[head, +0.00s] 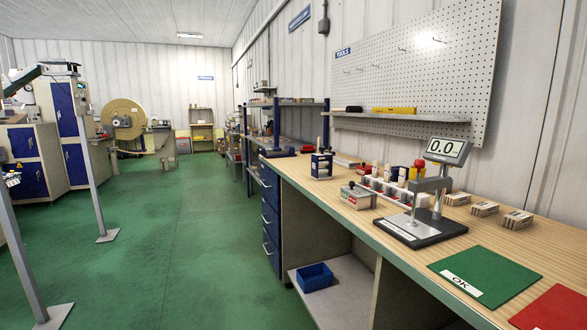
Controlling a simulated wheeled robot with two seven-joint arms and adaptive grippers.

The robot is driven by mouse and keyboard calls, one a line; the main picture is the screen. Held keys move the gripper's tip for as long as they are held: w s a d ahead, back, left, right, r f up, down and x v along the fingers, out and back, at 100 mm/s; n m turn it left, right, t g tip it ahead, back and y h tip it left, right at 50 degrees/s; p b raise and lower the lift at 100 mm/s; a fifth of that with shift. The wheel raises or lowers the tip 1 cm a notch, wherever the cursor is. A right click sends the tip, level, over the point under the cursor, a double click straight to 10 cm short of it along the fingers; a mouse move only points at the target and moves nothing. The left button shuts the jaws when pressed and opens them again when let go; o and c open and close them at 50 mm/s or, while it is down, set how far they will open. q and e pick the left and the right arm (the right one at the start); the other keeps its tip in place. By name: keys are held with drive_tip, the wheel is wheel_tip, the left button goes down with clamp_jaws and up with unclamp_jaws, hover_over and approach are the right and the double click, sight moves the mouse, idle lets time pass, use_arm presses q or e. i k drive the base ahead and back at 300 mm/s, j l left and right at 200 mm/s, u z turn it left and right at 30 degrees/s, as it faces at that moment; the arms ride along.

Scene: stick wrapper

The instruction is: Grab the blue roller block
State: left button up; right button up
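A small dark blue block (321,166) with pale parts stands upright on the wooden workbench (400,215), toward its far left part. It looks like the blue roller block, but it is too small to make out rollers for sure. A lower dark blue item (278,153) lies farther back. Neither of my grippers is in view, and nothing is seen touching the block.

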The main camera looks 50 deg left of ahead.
sight(317, 174)
drive_tip(key=u, duration=1.35)
